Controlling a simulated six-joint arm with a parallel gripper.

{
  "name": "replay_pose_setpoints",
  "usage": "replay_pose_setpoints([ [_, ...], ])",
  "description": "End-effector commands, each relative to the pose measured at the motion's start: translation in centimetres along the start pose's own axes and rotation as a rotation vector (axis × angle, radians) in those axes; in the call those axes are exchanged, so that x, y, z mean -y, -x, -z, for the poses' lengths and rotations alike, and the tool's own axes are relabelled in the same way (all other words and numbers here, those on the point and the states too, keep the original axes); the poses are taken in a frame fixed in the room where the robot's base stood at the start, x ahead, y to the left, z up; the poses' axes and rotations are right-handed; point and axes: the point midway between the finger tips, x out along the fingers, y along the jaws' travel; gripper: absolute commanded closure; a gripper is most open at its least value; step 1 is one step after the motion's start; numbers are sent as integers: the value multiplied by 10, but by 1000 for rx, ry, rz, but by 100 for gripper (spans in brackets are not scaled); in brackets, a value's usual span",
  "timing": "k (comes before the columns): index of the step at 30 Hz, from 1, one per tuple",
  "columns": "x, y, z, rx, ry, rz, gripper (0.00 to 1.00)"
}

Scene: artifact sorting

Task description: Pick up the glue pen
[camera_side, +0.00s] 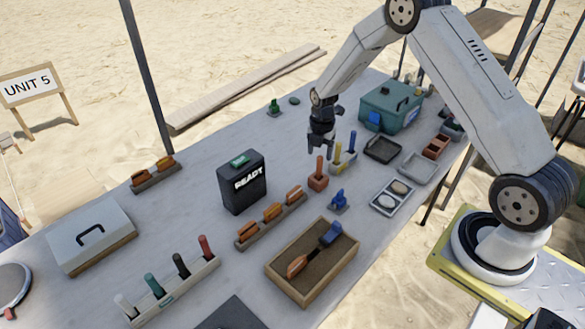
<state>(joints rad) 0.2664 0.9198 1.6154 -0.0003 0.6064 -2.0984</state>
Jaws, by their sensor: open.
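My gripper (321,150) hangs fingers down above the middle of the table, open, with nothing visible between its fingers. I cannot tell for sure which item is the glue pen. Just right of the gripper a pale holder carries upright slim pieces, a yellow one (338,153) and a blue one (351,141). Just below the gripper in the picture, an orange-red block holds an upright orange-red stick (319,166). The fingers look close to these pieces; contact cannot be told.
A black READY box (242,182) stands left of the gripper. A wooden tray (270,268) with a blue-and-orange tool lies in front. A rack (173,291) with several coloured handles is at the lower left. A green toolbox (390,108) stands at the back right.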

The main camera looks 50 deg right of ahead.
Motion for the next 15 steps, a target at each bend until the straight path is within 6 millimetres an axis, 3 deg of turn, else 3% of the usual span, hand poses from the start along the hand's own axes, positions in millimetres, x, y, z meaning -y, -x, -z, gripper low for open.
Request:
replay_pose_setpoints([
  [15,2,-46,-1,-1,0,1,32],
])
